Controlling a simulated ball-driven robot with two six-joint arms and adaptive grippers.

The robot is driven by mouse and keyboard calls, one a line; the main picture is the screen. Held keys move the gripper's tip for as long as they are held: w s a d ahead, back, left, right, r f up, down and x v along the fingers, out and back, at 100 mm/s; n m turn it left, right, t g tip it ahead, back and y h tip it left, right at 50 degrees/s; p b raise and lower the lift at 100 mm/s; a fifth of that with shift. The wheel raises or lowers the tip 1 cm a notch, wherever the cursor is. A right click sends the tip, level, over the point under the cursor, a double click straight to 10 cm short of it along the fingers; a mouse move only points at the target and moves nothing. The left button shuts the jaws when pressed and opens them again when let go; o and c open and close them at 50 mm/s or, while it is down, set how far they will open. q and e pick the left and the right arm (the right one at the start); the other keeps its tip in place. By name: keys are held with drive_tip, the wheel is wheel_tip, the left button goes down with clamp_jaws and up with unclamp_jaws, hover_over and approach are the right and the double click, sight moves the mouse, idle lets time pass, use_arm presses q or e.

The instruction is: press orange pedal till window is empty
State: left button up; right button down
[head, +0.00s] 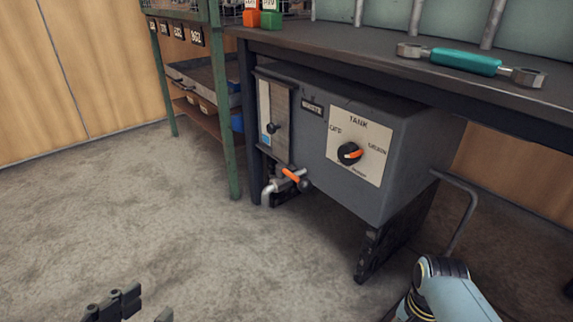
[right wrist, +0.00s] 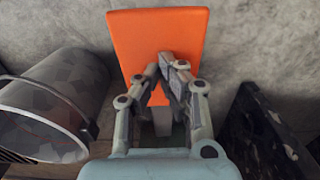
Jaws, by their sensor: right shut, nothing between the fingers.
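The orange pedal (right wrist: 158,38) is a flat plate in the right wrist view, in front of my right gripper (right wrist: 166,68). That gripper is shut and empty, its fingertips over the pedal's near part. I cannot tell whether they touch it. The head view does not show the pedal. The grey tank (head: 405,150) under the bench has a narrow upright window panel (head: 279,112) at its left; its fill level is too small to tell. My left gripper (head: 143,308) is at the bottom left edge of the head view, partly cut off, fingers apart.
The tank has a dial (head: 350,153) with an orange pointer and a tap (head: 290,175) with an orange handle. In the right wrist view a grey bucket (right wrist: 45,100) is at left and a dark mottled support (right wrist: 265,130) at right. Floor (head: 120,220) is clear at left.

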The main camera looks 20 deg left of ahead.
drive_tip(key=shift+f+b, duration=0.5)
drive_tip(key=shift+f, duration=1.35)
wheel_tip(320, 180, up, 10)
drive_tip(key=p, duration=0.8)
drive_tip(key=shift+w+r, duration=0.1)
use_arm(q)
wheel_tip(320, 180, up, 9)
drive_tip(key=w+t, duration=0.1)
drive_tip(key=w, duration=0.1)
use_arm(e)
drive_tip(key=shift+f, duration=0.25)
